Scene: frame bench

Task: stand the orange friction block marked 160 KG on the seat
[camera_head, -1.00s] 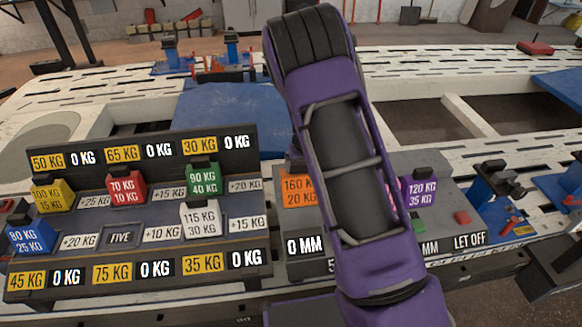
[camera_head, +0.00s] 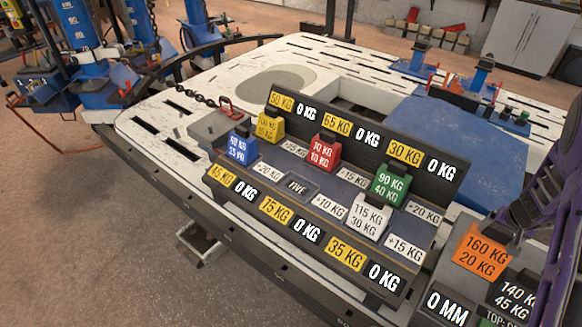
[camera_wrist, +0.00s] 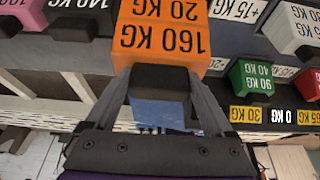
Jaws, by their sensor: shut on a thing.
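The orange block marked 160 KG over 20 KG (camera_head: 480,255) is at the lower right of the head view, near the right end of the long console. In the wrist view the orange block (camera_wrist: 160,35) shows upside down at the top centre. My gripper (camera_wrist: 160,78) has its two fingers closed on the block's black knob. I cannot tell whether the block's base touches the console. A dark outlined plate marked FIVE (camera_head: 297,187) lies bare in the console's middle row; whether it is the seat is not clear.
Blue (camera_head: 241,147), yellow (camera_head: 269,127), red (camera_head: 325,153), green (camera_head: 391,188) and white (camera_head: 368,221) blocks stand on the console. A black block marked 140 KG (camera_head: 512,300) is beside the orange one.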

